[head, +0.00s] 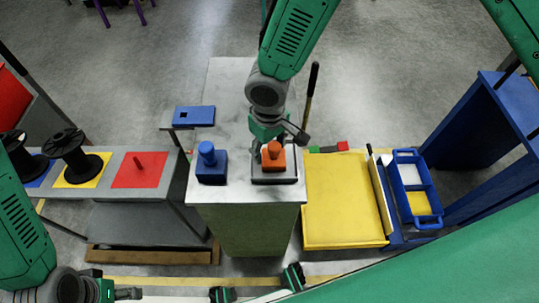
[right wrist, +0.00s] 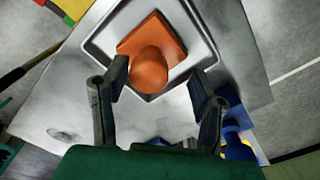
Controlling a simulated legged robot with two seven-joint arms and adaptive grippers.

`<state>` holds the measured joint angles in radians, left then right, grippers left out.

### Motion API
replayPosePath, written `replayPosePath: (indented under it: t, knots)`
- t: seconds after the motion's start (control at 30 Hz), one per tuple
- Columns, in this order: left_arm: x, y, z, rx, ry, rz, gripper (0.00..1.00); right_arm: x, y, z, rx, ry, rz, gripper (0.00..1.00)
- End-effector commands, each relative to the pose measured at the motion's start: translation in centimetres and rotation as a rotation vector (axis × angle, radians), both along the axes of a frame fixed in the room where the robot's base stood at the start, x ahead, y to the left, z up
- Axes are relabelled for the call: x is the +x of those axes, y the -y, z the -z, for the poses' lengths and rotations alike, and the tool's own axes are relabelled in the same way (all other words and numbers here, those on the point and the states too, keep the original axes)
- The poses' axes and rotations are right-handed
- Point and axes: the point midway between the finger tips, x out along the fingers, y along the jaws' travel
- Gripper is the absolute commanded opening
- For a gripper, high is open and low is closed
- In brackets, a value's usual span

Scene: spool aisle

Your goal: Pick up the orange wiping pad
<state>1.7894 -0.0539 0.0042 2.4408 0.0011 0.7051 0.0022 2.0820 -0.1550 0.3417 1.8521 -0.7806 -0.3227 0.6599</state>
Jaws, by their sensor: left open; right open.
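The orange wiping pad (head: 273,158), a square block with a rounded knob on top, sits in a shallow grey tray (head: 287,179) on the grey-topped stand. In the right wrist view the orange pad (right wrist: 151,66) lies in the tray ahead of the fingers. My right gripper (head: 276,142) is over the pad, reaching in from the top of the head view. In the right wrist view its fingers (right wrist: 160,82) are spread on either side of the knob, with gaps. My left gripper (head: 128,293) is open at the lower left, far from the pad, and partly cut off.
A blue knobbed block (head: 211,165) stands left of the tray. A yellow panel (head: 340,205) and a blue caddy (head: 411,188) are at right. A dark upright handle (head: 310,95) rises behind the tray. Black spools (head: 76,160) stand at left. The stand's rear top (head: 225,100) is bare.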

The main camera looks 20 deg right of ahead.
Motion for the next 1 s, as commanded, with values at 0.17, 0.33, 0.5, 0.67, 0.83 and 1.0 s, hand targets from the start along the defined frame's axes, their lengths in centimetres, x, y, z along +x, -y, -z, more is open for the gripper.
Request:
replayPosePath:
  t: [0.17, 0.33, 0.5, 0.67, 0.83, 1.0]
  knots:
    - [0.0, 0.0, 0.0, 0.000, 0.000, 0.000, 0.63, 0.0, 0.5, 0.1, 0.005, -0.001, 0.001, 0.07]
    - [0.0, 0.0, 0.0, -0.001, 0.000, 0.001, 0.63, 0.0, 0.7, 0.1, 0.004, -0.003, 0.002, 0.00]
    - [0.0, 0.0, 0.0, -0.001, 0.000, 0.001, 0.63, 0.0, 0.3, 0.0, -0.002, -0.004, 0.002, 0.00]
    - [0.0, 0.0, 0.0, -0.001, 0.000, 0.001, 0.63, 0.1, 0.2, -2.0, -0.002, 0.000, 0.004, 0.00]
    - [0.0, 0.0, 0.0, 0.000, 0.000, 0.001, 0.63, 0.1, 0.2, -5.7, 0.001, 0.003, 0.003, 0.00]
    - [0.0, 0.0, -0.1, 0.000, 0.000, 0.001, 0.63, 0.1, 0.2, -8.6, 0.002, 0.000, 0.004, 0.00]
